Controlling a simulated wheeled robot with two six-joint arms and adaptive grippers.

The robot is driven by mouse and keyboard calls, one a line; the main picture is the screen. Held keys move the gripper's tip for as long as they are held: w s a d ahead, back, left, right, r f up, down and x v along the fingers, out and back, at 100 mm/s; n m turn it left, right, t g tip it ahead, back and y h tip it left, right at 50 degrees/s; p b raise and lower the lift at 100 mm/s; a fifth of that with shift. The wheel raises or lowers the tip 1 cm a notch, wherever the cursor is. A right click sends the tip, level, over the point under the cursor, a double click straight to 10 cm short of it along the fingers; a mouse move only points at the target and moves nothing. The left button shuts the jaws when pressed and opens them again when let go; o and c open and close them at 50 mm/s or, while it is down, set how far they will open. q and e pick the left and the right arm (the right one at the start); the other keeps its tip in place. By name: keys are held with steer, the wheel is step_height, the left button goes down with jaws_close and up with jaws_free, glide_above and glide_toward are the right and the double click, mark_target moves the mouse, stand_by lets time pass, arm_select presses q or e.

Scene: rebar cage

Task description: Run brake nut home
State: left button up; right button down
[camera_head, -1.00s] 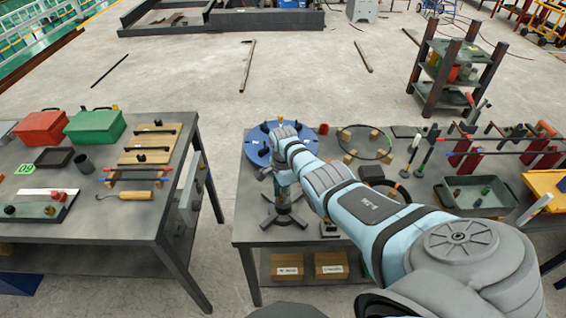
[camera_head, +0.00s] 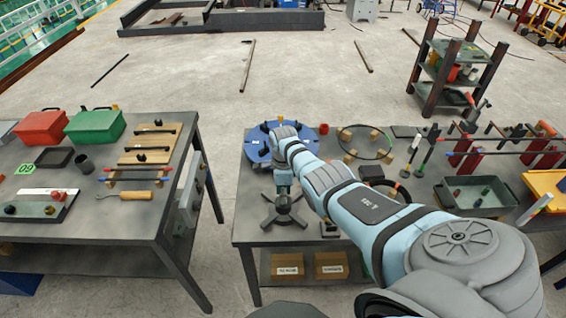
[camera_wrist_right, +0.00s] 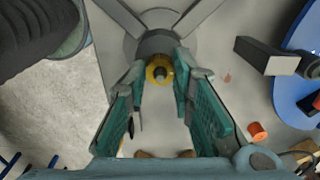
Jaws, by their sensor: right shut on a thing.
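The brake nut (camera_wrist_right: 156,70) is a yellow ring around a dark central stub, seen from above in the right wrist view. It sits over the round hub of a dark grey stand with splayed feet (camera_head: 285,213) on the right-hand table. My right gripper (camera_wrist_right: 160,75) is shut on the nut, its teal-padded fingers on either side of it. In the head view the same gripper (camera_head: 284,190) points down over the stand, and the nut is hidden there. How far down the nut sits on its thread cannot be told. My left gripper is out of view.
A blue disc (camera_head: 252,151) lies just behind the stand, partly covered by my arm. A wooden-blocked ring (camera_head: 388,140), upright tools and a grey-green tray (camera_head: 480,210) are to the right. An orange-red cylinder (camera_wrist_right: 257,131) stands nearby. The left table (camera_head: 120,225) is across a gap.

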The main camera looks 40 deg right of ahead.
steer(key=shift+w+d+r, duration=0.15)
steer(key=shift+w+r, duration=0.05)
steer(key=c, duration=1.6)
jaws_free()
steer(key=shift+o, duration=1.2)
steer(key=shift+f, duration=0.15)
step_height(320, 180, up, 12)
